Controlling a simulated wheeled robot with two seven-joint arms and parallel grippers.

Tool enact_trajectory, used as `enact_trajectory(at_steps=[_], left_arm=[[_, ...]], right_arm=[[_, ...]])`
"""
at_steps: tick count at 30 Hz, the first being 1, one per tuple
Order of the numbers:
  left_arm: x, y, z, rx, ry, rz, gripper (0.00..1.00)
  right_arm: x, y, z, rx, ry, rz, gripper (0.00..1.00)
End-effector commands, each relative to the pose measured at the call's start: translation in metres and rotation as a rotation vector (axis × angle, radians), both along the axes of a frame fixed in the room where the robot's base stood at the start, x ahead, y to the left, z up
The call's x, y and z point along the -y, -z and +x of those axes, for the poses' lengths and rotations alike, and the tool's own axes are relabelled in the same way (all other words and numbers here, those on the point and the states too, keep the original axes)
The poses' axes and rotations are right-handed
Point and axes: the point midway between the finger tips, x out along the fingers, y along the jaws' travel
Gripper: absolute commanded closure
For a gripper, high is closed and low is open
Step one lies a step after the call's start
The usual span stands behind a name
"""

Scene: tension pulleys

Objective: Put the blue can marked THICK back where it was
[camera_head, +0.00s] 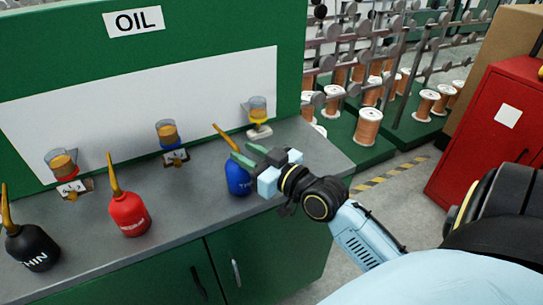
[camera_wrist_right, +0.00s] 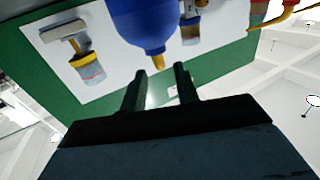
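The blue can (camera_head: 238,181) with a yellow spout stands on the grey counter near its front edge, to the right of the red can. The fingers look empty; whether one touches the spout I cannot tell. My left gripper is not in view.
A red can (camera_head: 128,213) and a black can (camera_head: 33,247) stand on the counter (camera_head: 195,190) to the left. Several glass oil cups (camera_head: 166,133) are along the white back panel under an OIL sign (camera_head: 138,21). Copper spools (camera_head: 367,127) and a red cabinet (camera_head: 490,135) are to the right.

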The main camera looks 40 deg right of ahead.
Motion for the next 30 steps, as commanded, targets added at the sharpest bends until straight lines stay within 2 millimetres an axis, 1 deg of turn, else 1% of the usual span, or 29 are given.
enact_trajectory(at_steps=[1,6,9,13,19,30], left_arm=[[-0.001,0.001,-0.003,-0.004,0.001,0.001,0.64],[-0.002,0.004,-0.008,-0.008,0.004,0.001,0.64],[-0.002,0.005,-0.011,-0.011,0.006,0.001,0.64],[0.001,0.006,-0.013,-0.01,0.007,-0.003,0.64],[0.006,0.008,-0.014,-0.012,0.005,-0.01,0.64],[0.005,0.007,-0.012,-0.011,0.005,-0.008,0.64]], right_arm=[[0.002,0.001,-0.01,-0.005,-0.001,-0.003,0.69],[0.006,0.001,-0.039,-0.005,-0.001,-0.003,0.69],[0.008,0.001,-0.053,-0.004,-0.002,-0.002,0.69],[0.01,0.0,-0.066,-0.003,-0.001,-0.001,0.69],[0.012,0.0,-0.075,0.0,-0.001,-0.001,0.69],[0.012,-0.001,-0.075,0.001,-0.001,-0.001,0.69]])
